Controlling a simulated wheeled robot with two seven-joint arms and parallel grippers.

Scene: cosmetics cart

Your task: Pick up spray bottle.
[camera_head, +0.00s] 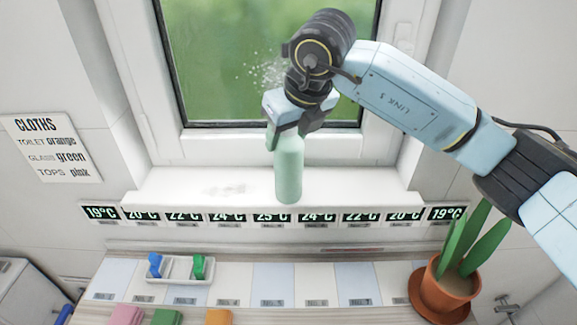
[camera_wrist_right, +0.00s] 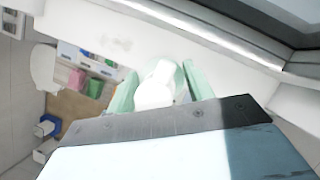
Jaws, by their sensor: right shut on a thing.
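The spray bottle (camera_head: 288,172) is a pale green upright bottle in front of the window, over the white sill. My right gripper (camera_head: 287,138) is shut around its upper part from above. The gripper hides the bottle's top in the head view. In the right wrist view a white spray head (camera_wrist_right: 156,86) sits between the fingers of the right gripper (camera_wrist_right: 160,88). I cannot tell whether the bottle's base touches the sill. My left gripper is not in view.
The white sill (camera_head: 360,186) is otherwise clear, with temperature displays (camera_head: 272,216) along its front. Below, a white tray (camera_head: 178,279) holds a blue and a green item. A potted plant (camera_head: 447,290) stands at right. Pink, green and orange cloths (camera_head: 218,317) lie at the lower edge.

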